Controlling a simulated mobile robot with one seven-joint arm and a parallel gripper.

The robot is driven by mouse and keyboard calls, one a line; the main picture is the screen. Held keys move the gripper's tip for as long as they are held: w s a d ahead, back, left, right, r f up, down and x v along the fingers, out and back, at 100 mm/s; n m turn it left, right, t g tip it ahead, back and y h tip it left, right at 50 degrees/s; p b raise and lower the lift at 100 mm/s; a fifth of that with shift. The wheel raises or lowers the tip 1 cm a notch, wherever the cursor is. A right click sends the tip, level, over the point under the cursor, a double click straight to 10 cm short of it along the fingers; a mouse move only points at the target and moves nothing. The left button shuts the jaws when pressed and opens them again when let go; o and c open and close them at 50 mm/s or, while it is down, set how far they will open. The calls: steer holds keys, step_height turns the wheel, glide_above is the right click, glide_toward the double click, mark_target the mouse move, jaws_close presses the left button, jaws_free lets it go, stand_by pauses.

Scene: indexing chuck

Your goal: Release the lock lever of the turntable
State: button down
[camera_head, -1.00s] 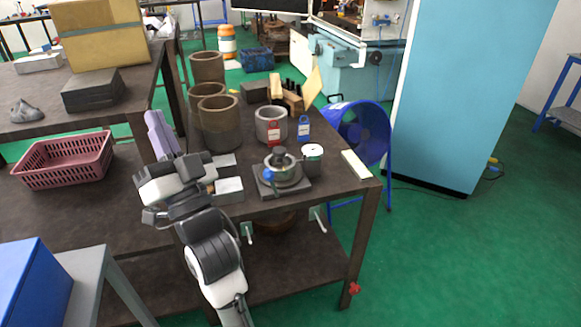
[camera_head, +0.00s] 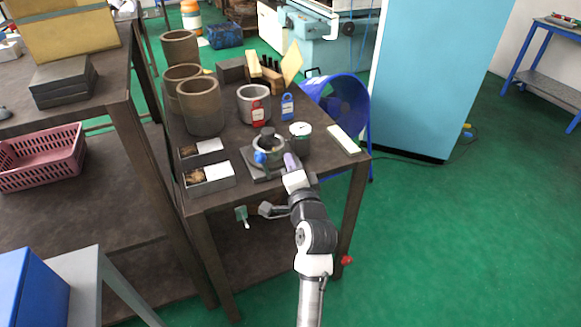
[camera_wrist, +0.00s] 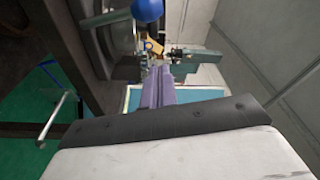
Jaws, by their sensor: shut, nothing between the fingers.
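The turntable (camera_head: 268,141) is a small round metal unit on a dark square base (camera_head: 258,170) near the front edge of the bench. A blue ball knob (camera_head: 260,157), which looks like the end of its lock lever, sits at its front left. My gripper (camera_head: 289,160) has purple fingers, shut and empty, at the turntable's front right. In the wrist view the fingers (camera_wrist: 158,80) point toward the scene below the ball, apart from it in the picture.
A round white-faced gauge (camera_head: 300,129) stands just right of the turntable. Grey boxes (camera_head: 209,187) lie to its left. A cup with a red tag (camera_head: 254,104), a blue padlock (camera_head: 287,106) and brown cylinders (camera_head: 201,106) stand behind.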

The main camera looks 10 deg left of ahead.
mark_target(265, 156)
steer(key=a+p, duration=0.1)
steer(key=w+a, duration=0.1)
steer(key=a, duration=0.1)
steer(key=w+a+p, duration=0.1)
steer(key=a, duration=0.1)
steer(key=shift+w+a+f+p, duration=0.1)
steer(key=shift+w+f+p, duration=0.2)
steer(key=shift+f, duration=0.1)
steer(key=shift+s+a+f+n+b, duration=0.1)
steer(key=shift+s+a+n+b, duration=0.2)
steer(key=shift+n, duration=0.2)
steer(key=shift+s+a+p, duration=0.15)
steer(key=shift+a+p, duration=0.2)
